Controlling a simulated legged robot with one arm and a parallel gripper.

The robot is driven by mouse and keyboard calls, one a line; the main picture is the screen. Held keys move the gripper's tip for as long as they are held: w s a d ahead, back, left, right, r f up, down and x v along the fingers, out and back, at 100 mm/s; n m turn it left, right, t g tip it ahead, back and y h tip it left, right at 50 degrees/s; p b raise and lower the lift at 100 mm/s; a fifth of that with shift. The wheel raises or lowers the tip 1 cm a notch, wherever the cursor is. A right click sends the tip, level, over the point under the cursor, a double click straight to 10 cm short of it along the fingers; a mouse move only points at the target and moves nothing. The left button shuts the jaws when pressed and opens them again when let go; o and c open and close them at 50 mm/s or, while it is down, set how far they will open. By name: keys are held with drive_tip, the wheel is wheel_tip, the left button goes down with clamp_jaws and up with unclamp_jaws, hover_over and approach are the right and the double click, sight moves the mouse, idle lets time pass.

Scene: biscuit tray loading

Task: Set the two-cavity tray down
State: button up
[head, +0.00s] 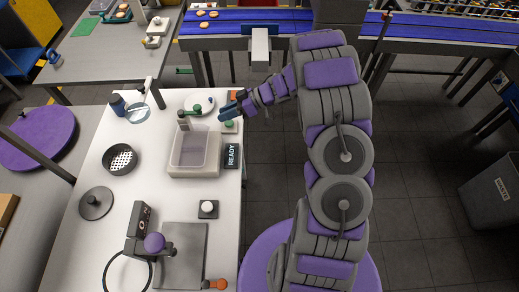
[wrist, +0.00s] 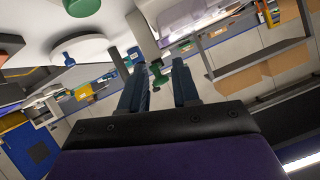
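I cannot make out a tray with two clear cavities in either view. A pale, open, rectangular tray-like basin (head: 193,172) stands on the white table. Its inside looks like one bare space, and a green-topped fitting (head: 184,124) is at its back edge. My gripper (head: 224,116) is just right of and behind the basin, over the table's right edge. In the wrist view, the two blue fingers of my gripper (wrist: 160,88) stand apart with nothing seen between their tips. A green knob (wrist: 158,75) shows in the gap, apparently beyond them.
On the white table (head: 150,195) are a black perforated bowl (head: 120,159), a grey lid (head: 95,203), a READY sign (head: 232,156), a white button box (head: 208,209) and a purple-knobbed device (head: 154,243). A blue conveyor (head: 235,22) with biscuits runs behind.

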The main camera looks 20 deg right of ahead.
drive_tip(key=w+d+r+m+t+h, duration=0.3)
drive_tip(key=w+d+r+t+h, duration=0.5)
drive_tip(key=w+r, duration=0.25)
drive_tip(key=s+d+r+m+g+h, duration=0.2)
drive_tip(key=s+d+r+m+h, duration=0.4)
drive_tip(key=s+d+r+h, duration=0.3)
drive_tip(key=s+a+g+y, duration=0.1)
drive_tip(key=s+a+g, duration=0.2)
drive_tip(key=s, duration=1.1)
drive_tip(key=s+a+f+m+g+y, duration=0.1)
drive_tip(key=s+a+g, duration=0.3)
drive_tip(key=s, duration=0.9)
drive_tip(key=s+a+f+m+g+y, duration=0.1)
drive_tip(key=s+a+g, duration=0.3)
drive_tip(key=s+a, duration=0.5)
drive_tip(key=s+y, duration=0.1)
drive_tip(key=s, duration=0.4)
drive_tip(key=shift+s+f+y, duration=0.25)
drive_tip(key=shift+s+y, duration=0.05)
drive_tip(key=shift+a, duration=0.1)
